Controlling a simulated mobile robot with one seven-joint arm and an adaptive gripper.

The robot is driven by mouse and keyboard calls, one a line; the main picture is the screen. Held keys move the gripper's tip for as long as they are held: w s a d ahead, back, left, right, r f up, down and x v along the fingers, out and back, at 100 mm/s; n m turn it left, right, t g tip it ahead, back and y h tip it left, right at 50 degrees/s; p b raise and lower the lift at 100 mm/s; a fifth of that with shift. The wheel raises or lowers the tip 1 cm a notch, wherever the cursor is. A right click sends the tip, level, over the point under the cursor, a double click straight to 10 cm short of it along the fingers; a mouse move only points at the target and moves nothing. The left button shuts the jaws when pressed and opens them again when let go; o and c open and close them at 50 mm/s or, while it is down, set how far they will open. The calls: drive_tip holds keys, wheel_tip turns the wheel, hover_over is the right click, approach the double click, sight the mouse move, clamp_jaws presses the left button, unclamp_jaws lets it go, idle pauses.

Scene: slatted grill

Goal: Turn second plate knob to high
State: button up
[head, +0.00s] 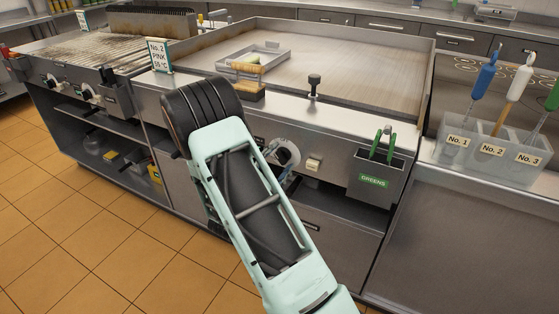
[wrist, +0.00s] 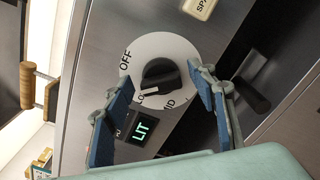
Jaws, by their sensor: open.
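In the wrist view a black knob (wrist: 160,78) sits on a round white dial marked OFF and MID. Its white pointer line points to the lower left, between OFF and MID, near a partly hidden label. In the head view, the white dial (head: 291,153) on the griddle front is partly hidden by my gripper and arm.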

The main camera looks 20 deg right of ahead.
drive_tip(key=shift+c, duration=0.3)
drive_tip(key=c, duration=1.1)
